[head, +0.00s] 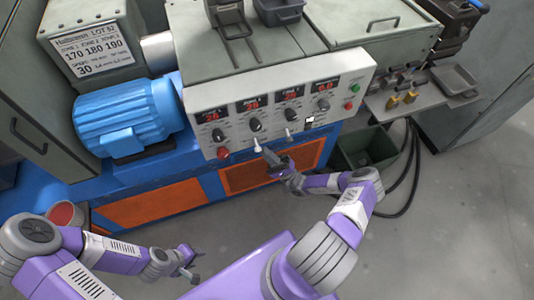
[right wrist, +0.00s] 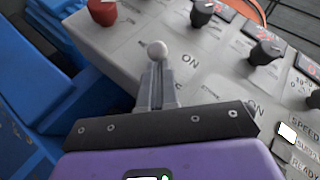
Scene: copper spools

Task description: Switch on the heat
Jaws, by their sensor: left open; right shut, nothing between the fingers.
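The control panel (head: 240,135) carries a row of red displays, black knobs and toggle levers. One white-tipped toggle lever (head: 257,146) is at its lower edge, and its round tip (right wrist: 157,50) shows just beyond my right fingertips. An "ON" mark is printed near it; I cannot tell the lever's position. My right gripper (head: 270,154) is shut and empty, close in front of this lever; its fingers (right wrist: 158,72) overlap the lever, so contact is unclear. A second toggle (head: 288,133) is to the right. My left gripper (head: 190,274) is open and empty, low, away from the panel.
A card (head: 91,49) reads 170, 180, 190 and 30. A blue motor (head: 125,115) is left. A green bin (head: 366,150) and cables are right.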

